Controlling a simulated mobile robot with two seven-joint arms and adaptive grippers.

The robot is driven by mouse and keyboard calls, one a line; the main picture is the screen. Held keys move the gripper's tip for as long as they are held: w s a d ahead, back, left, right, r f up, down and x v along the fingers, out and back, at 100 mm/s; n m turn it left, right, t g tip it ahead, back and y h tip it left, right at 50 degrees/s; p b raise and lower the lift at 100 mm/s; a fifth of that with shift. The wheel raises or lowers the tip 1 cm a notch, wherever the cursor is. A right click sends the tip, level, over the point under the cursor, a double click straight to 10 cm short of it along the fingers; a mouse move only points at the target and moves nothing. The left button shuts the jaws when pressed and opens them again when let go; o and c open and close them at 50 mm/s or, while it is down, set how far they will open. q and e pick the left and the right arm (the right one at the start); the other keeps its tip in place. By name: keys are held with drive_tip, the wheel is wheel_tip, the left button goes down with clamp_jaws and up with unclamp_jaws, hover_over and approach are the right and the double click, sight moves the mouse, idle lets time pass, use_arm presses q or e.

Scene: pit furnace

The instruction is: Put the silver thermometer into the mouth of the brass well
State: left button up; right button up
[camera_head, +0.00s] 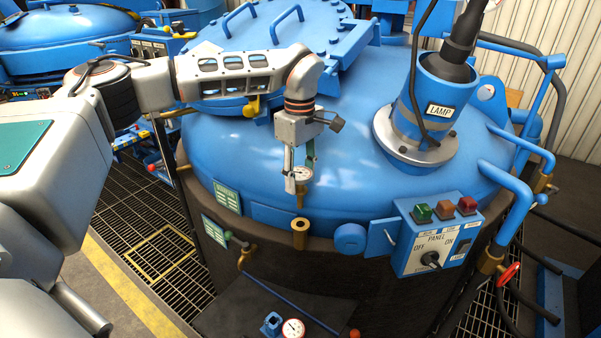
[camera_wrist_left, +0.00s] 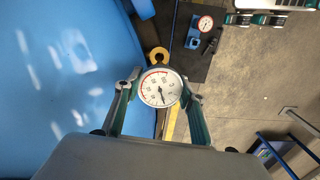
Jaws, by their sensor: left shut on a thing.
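My left gripper (camera_head: 300,176) points down and is shut on a round thermometer (camera_head: 302,174) with a white dial and a silver-looking rim. In the left wrist view, the dial (camera_wrist_left: 160,89) sits between the two green-sided fingers. The brass well (camera_head: 299,235) is a short upright tube at the front edge of the blue furnace lid. In the head view the thermometer is above the well, with a brass-coloured piece below the dial. In the left wrist view the well's ring-shaped mouth (camera_wrist_left: 158,53) shows just beyond the dial. The thermometer's stem tip is hard to make out.
The blue furnace lid (camera_head: 350,185) fills the middle. A control panel (camera_head: 435,240) and a lamp housing (camera_head: 440,100) stand to the right. A second dial (camera_head: 293,328) and a small blue block (camera_head: 271,324) rest on a dark shelf (camera_head: 235,310) below.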

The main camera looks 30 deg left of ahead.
sight(300, 207)
use_arm(q)
drive_tip(key=shift+f, duration=3.25)
drive_tip(key=shift+f+b, duration=0.35)
drive_tip(key=shift+f, duration=1.2)
use_arm(e)
drive_tip(key=shift+w+a+r, duration=0.2)
drive_tip(key=shift+w+a, duration=0.15)
use_arm(q)
drive_tip(key=shift+f, duration=0.2)
use_arm(e)
drive_tip(key=shift+s+f, duration=0.1)
drive_tip(key=shift+f, duration=0.15)
use_arm(q)
drive_tip(key=shift+f+b, duration=0.3)
drive_tip(key=shift+f, duration=0.4)
drive_tip(key=o, duration=1.2)
drive_tip(key=shift+r, duration=0.15)
use_arm(e)
drive_tip(key=shift+f, duration=0.15)
